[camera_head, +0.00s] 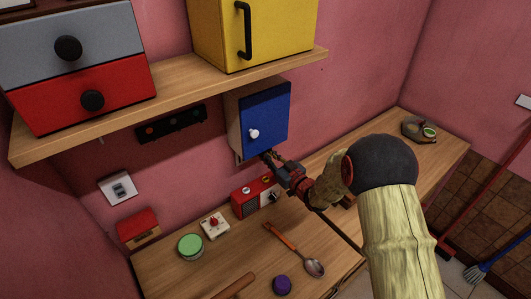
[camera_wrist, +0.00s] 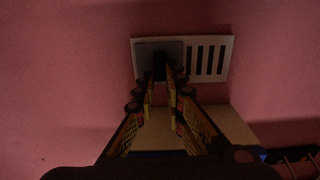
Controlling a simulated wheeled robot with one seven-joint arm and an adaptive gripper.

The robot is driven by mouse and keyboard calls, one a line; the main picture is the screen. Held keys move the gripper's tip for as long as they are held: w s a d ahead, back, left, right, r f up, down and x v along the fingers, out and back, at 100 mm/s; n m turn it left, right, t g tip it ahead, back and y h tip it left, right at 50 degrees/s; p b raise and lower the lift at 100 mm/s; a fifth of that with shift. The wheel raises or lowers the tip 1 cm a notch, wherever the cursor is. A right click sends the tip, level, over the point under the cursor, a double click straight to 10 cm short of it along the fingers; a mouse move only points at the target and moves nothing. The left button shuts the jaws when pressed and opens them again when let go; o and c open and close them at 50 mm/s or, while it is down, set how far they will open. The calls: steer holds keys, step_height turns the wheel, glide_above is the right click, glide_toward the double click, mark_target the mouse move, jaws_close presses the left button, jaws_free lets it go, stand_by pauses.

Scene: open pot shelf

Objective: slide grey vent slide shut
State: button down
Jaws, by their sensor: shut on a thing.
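The grey vent slide (camera_wrist: 145,52) covers the left part of a pale vent frame (camera_wrist: 231,58) on the pink wall in the wrist view. Several dark slots show uncovered to the right of the slide. My gripper (camera_wrist: 160,76) is shut on the slide's dark knob (camera_wrist: 159,60), which its fingertips partly hide. In the head view my gripper (camera_head: 267,155) reaches the wall just below the blue-doored cabinet; the vent is mostly hidden there.
The blue-doored cabinet (camera_head: 265,118) hangs close above my gripper. A red box (camera_head: 246,203) stands on the counter below. A spoon (camera_head: 314,267), a green-topped tin (camera_head: 190,246) and a purple-topped thing (camera_head: 282,285) are nearer. The shelf (camera_head: 180,95) juts out above.

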steer(key=s+a, duration=0.1)
steer(key=a, duration=0.1)
steer(key=s+a+b, duration=0.1)
steer(key=s+a, duration=0.2)
steer(key=shift+a+b, duration=0.35)
steer(key=c, duration=2)
jaws_free()
steer(key=shift+a, duration=0.15)
steer(key=shift+o, duration=0.8)
